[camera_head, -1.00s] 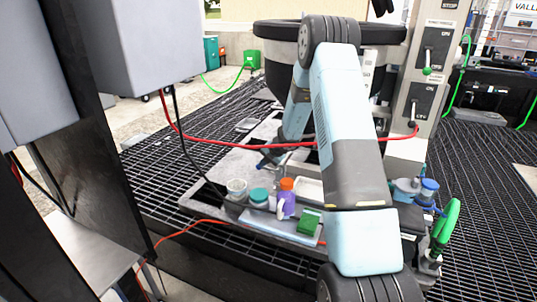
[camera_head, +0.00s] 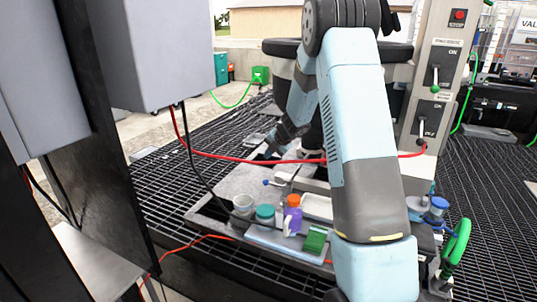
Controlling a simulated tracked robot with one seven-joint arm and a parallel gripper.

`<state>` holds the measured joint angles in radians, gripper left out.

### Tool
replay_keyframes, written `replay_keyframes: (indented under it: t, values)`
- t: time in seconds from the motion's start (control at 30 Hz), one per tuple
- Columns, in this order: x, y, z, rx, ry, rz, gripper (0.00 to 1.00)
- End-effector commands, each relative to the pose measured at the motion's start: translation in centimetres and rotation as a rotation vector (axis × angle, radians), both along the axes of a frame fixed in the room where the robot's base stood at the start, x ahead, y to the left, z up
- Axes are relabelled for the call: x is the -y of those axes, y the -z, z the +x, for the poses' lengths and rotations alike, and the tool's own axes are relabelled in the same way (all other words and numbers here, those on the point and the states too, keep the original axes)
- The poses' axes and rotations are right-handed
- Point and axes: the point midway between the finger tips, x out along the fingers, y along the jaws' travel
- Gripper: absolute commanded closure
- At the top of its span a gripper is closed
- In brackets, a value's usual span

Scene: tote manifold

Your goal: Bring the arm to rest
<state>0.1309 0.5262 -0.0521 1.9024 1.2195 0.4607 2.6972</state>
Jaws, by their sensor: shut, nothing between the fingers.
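My arm (camera_head: 365,140) is pale blue and grey. It rises from the lower right to an elbow at the top middle, then bends down behind itself. My gripper (camera_head: 271,152) is at the far end, small and dark, partly against the dark grating. It points down and left above the back of the grey tray (camera_head: 207,212), apart from the bottles. It is shut and holds nothing visible. The upper arm hides part of the view behind it.
A red cable (camera_head: 230,157) crosses near my gripper. Grey boxes (camera_head: 160,50) hang at left.

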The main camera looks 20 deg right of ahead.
Motion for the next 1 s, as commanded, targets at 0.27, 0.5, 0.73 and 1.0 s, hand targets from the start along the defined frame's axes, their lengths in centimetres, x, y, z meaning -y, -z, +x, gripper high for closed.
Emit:
replay_keyframes:
  t: [0.27,0.5,0.73,1.0]
  values:
    - [-0.2,-0.1,0.0,0.000,-0.002,0.001,1.00]
    - [-1.2,-3.0,-1.5,0.061,-0.157,-0.086,1.00]
    - [-3.5,-9.3,-6.2,0.212,-0.561,-0.322,1.00]
    - [-5.6,-15.4,-12.9,0.391,-1.047,-0.619,1.00]
